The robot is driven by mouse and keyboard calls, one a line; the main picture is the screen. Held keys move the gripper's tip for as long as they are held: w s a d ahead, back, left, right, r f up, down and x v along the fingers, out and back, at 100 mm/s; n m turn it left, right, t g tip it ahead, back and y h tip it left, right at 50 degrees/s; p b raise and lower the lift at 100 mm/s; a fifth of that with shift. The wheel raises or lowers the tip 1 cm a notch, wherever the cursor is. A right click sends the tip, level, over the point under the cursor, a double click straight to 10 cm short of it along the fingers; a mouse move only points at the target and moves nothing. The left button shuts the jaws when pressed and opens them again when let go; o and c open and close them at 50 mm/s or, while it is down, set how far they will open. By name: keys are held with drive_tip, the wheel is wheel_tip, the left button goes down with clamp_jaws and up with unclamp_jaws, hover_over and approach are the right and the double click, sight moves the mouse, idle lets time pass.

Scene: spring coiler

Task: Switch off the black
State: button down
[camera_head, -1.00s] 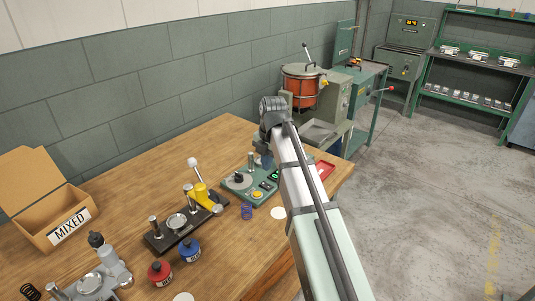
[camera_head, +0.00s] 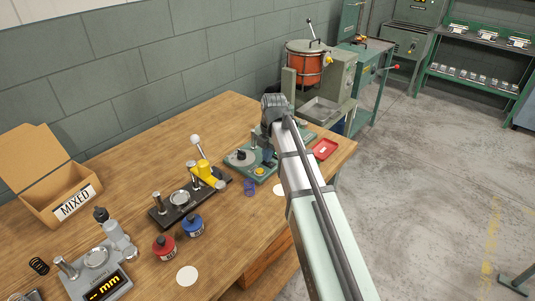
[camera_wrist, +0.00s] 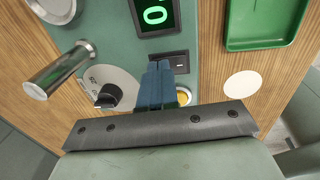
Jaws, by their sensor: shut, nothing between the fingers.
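The green bench device (camera_head: 230,162) sits near the table's right end. In the wrist view its panel (camera_wrist: 110,55) carries a black rocker switch (camera_wrist: 182,62), a black pointer knob (camera_wrist: 108,97) on a pale dial, a lit green digit display (camera_wrist: 155,14) and a yellow button (camera_wrist: 185,95). My gripper (camera_wrist: 163,68) is shut and empty, its blue fingertips over the left part of the switch. I cannot tell whether they touch it. In the head view my gripper (camera_head: 268,160) hides the display and switch.
A metal post (camera_wrist: 60,70) rises from the panel left of my fingers. A red tray (camera_head: 324,149) lies to the right.

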sight(271, 163)
drive_tip(key=shift+f, duration=0.2)
drive_tip(key=shift+s+d, duration=0.1)
drive_tip(key=shift+s, duration=0.05)
drive_tip(key=shift+s+d+r, duration=0.1)
drive_tip(key=shift+s+d, duration=0.3)
idle(0.5)
wheel_tip(271, 163, up, 14)
drive_tip(key=s+d, duration=0.1)
idle(0.6)
drive_tip(key=shift+d, duration=0.1)
drive_tip(key=shift+w+a, duration=0.45)
drive_tip(key=shift+a, duration=0.1)
